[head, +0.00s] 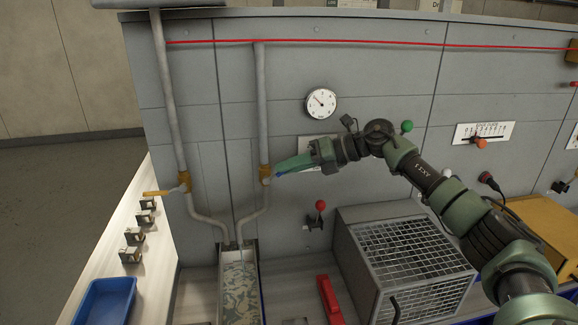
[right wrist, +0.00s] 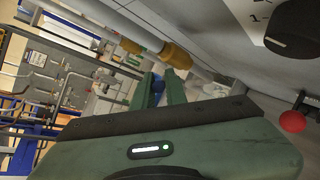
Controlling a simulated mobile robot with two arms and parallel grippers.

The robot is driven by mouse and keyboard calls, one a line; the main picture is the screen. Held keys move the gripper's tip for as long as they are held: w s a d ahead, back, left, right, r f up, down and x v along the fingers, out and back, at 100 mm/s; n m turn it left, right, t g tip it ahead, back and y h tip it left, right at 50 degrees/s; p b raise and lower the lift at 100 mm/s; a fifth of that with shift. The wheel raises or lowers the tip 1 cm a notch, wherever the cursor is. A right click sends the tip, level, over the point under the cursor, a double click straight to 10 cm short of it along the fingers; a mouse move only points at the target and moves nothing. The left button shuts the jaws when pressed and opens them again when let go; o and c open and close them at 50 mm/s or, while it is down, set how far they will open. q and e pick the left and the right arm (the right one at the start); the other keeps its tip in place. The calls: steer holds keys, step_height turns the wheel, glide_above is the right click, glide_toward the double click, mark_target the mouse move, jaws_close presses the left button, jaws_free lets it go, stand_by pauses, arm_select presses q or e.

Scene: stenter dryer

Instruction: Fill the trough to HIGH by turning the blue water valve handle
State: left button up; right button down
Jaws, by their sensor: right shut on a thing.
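My right gripper (head: 284,168) reaches in from the right and is shut on the blue valve handle (head: 281,174), of which only a small blue part shows beside the fingers. The brass body of the water valve (head: 265,172) sits on the right-hand vertical pipe, just left of the fingertips. In the right wrist view the fingers (right wrist: 162,88) point at this brass valve (right wrist: 175,55), and the handle is mostly hidden between them. The trough (head: 226,300) stands below the two pipe ends, with a mottled, shiny surface inside. My left gripper is not in view.
A second brass valve (head: 184,182) with a yellow handle (head: 158,193) is on the left pipe. A wire-mesh box (head: 375,285), a red-knobbed lever (head: 320,206) and a red object (head: 330,300) are below my right arm. A blue tray (head: 104,302) is front left.

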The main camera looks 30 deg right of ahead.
steer(key=c, duration=1.4)
jaws_free()
steer(key=shift+c, duration=0.2)
steer(key=shift+d, duration=0.2)
steer(key=b+v, duration=0.3)
steer(key=v, duration=0.4)
steer(key=shift+s, duration=0.15)
steer(key=shift+d+r, duration=0.1)
